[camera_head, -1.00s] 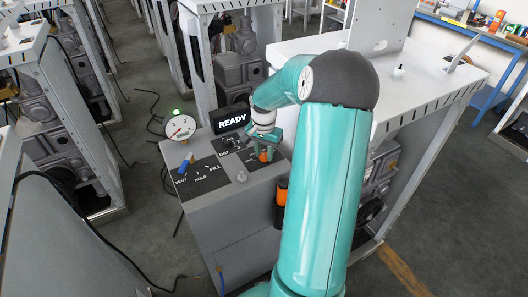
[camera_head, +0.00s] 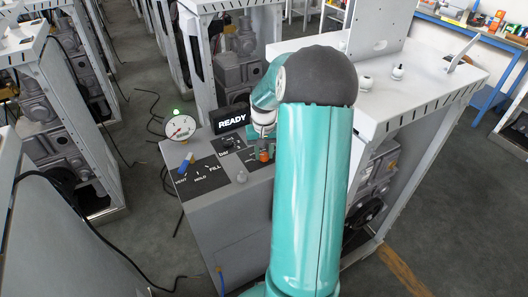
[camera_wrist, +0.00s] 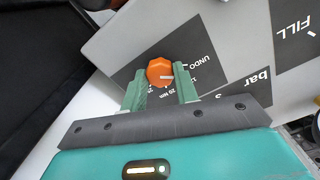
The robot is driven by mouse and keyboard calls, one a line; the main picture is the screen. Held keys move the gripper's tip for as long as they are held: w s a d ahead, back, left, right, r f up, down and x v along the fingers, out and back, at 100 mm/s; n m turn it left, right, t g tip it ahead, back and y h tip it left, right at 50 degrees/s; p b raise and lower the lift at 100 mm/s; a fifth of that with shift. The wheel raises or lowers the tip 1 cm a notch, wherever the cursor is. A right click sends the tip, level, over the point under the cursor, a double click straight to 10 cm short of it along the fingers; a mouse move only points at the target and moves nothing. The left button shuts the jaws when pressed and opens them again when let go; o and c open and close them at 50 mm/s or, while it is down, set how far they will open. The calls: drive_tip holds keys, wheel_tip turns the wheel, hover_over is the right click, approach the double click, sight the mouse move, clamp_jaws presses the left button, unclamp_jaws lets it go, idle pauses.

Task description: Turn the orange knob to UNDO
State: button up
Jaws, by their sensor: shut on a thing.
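The orange knob (camera_head: 264,155) stands on a dark label panel on top of the grey cabinet. In the wrist view the knob (camera_wrist: 157,69) sits between the two green fingers of my gripper (camera_wrist: 160,80), which is shut on it. Smaller lettering below, including what looks like "Nm", is partly hidden by the fingers. In the head view my gripper (camera_head: 264,143) is above the knob and largely hidden by my arm.
A white-topped frame (camera_head: 420,92) stands close on the right.

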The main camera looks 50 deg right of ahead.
sight(264, 155)
drive_tip(key=shift+n, duration=0.7)
drive_tip(key=o, duration=1)
wheel_tip(264, 155, up, 14)
drive_tip(key=shift+f, duration=0.1)
